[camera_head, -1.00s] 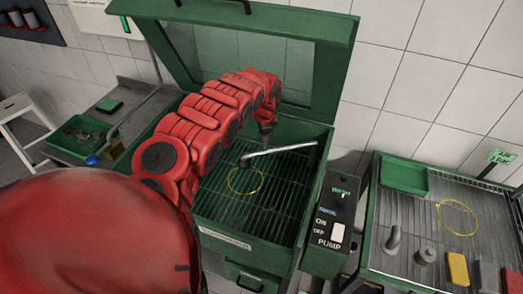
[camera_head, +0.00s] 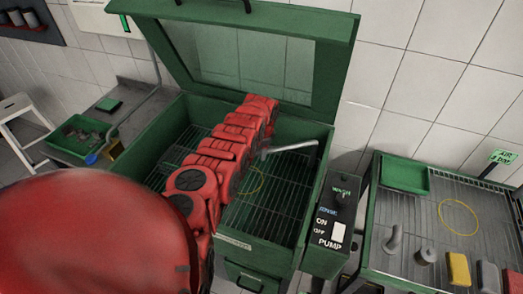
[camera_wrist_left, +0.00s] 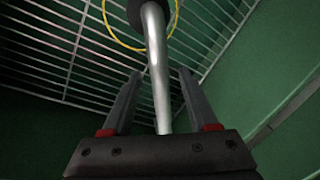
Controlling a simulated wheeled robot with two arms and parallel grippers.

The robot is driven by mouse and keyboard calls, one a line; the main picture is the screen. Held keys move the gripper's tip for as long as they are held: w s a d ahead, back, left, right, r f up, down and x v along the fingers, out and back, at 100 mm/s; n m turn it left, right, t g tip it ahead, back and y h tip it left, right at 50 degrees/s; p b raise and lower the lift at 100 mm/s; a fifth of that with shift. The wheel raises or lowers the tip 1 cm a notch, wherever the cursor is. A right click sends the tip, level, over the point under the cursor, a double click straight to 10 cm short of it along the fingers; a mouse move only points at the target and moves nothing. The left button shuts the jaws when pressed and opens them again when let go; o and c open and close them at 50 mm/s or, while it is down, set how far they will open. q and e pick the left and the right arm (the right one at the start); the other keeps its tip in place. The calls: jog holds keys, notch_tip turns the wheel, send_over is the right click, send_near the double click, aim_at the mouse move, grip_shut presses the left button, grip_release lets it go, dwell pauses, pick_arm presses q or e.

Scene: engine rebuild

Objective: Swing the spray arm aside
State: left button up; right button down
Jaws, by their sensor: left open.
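The spray arm (camera_head: 292,148) is a thin silver tube reaching left from the right rim of the green wash cabinet (camera_head: 262,245). Its left end is hidden behind my red left arm in the head view. In the left wrist view the spray arm (camera_wrist_left: 157,70) runs between the two fingers of my left gripper (camera_wrist_left: 160,72), ending in a dark tip at the top. The fingers are open, one on each side of the tube, with visible gaps. My left gripper is hidden by my arm in the head view. My right gripper is not in view.
The cabinet lid (camera_head: 240,45) stands open at the back. A yellow ring (camera_head: 256,182) shows over the wire rack (camera_head: 270,205), partly covered by my arm. A control box (camera_head: 330,225) is on the cabinet's right. A side table (camera_head: 400,215) carries a green tray and parts.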

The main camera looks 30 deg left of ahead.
pick_arm(q)
grip_shut()
dwell(1.4)
